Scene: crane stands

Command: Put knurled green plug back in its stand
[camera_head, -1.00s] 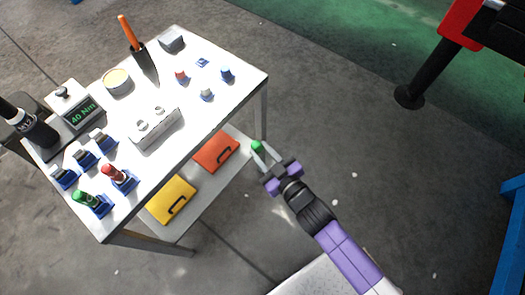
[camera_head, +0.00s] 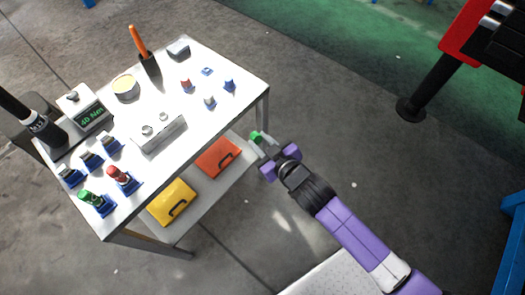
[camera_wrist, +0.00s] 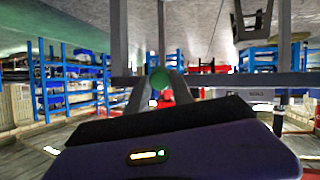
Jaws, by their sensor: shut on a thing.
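The green plug (camera_head: 256,135) is in the tips of my gripper (camera_head: 259,142), off the right long edge of the white table, in the air. In the wrist view the plug (camera_wrist: 160,78) shows as a round green end between the fingers; its knurling is too small to make out. At the table's back right is a cluster of small blue stands. One stand (camera_head: 207,71) looks empty. The others hold a red plug (camera_head: 186,84), a blue plug (camera_head: 229,85) and a grey plug (camera_head: 209,101).
The white table (camera_head: 175,160) has a lower shelf with an orange case (camera_head: 218,157) and a yellow case (camera_head: 171,202). A grey block (camera_head: 160,133), a tin (camera_head: 125,87), a trowel (camera_head: 146,55) and larger holders with red and green tops (camera_head: 90,198) stand on top.

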